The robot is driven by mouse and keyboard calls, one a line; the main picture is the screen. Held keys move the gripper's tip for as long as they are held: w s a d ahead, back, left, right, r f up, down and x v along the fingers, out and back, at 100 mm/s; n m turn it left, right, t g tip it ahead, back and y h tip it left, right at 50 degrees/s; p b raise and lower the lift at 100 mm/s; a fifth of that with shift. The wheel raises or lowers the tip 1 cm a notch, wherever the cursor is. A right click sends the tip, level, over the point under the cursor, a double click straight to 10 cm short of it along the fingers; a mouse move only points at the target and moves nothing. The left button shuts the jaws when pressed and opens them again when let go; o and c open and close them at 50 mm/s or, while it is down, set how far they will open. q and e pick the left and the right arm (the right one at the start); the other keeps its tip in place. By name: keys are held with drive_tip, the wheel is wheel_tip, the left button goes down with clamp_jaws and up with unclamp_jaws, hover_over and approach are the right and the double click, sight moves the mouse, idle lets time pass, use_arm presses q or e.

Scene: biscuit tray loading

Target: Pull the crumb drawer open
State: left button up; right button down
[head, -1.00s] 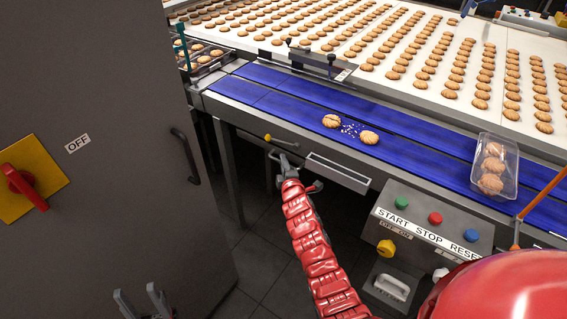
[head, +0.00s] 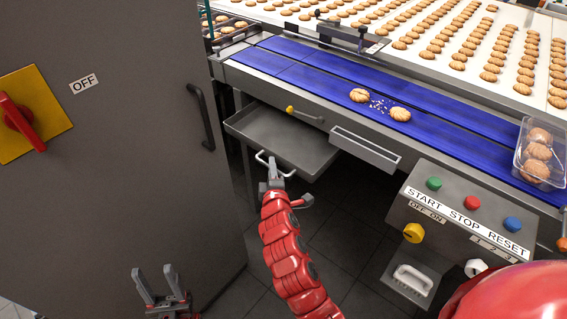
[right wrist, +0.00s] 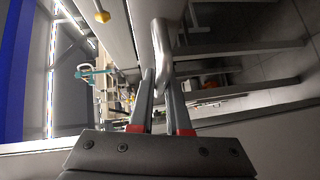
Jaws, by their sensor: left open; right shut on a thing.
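The crumb drawer (head: 283,135) is a grey metal tray under the blue conveyor in the head view, pulled out, and its inside looks empty. My right gripper (head: 271,174) is shut on the drawer's handle (head: 261,160) at its front. In the right wrist view the right gripper's fingers (right wrist: 161,95) close around the metal handle bar (right wrist: 163,52). My left gripper (head: 163,285) is open and empty at the lower left, in front of the grey cabinet, far from the drawer.
The grey cabinet (head: 120,200) with a red switch (head: 22,124) stands left of the drawer. The button panel (head: 463,218) is at the right. Two biscuits lie with crumbs on the blue belt (head: 330,90). A clear tray (head: 526,150) of biscuits sits further right.

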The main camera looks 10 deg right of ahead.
drive_tip(key=shift+s+a, duration=0.45)
drive_tip(key=shift+a, duration=0.15)
drive_tip(key=c, duration=0.9)
unclamp_jaws()
drive_tip(key=s+a+r+p, duration=0.1)
drive_tip(key=s, duration=0.7)
drive_tip(key=s+a+r+p, duration=0.1)
drive_tip(key=s, duration=0.8)
drive_tip(key=shift+r, duration=0.25)
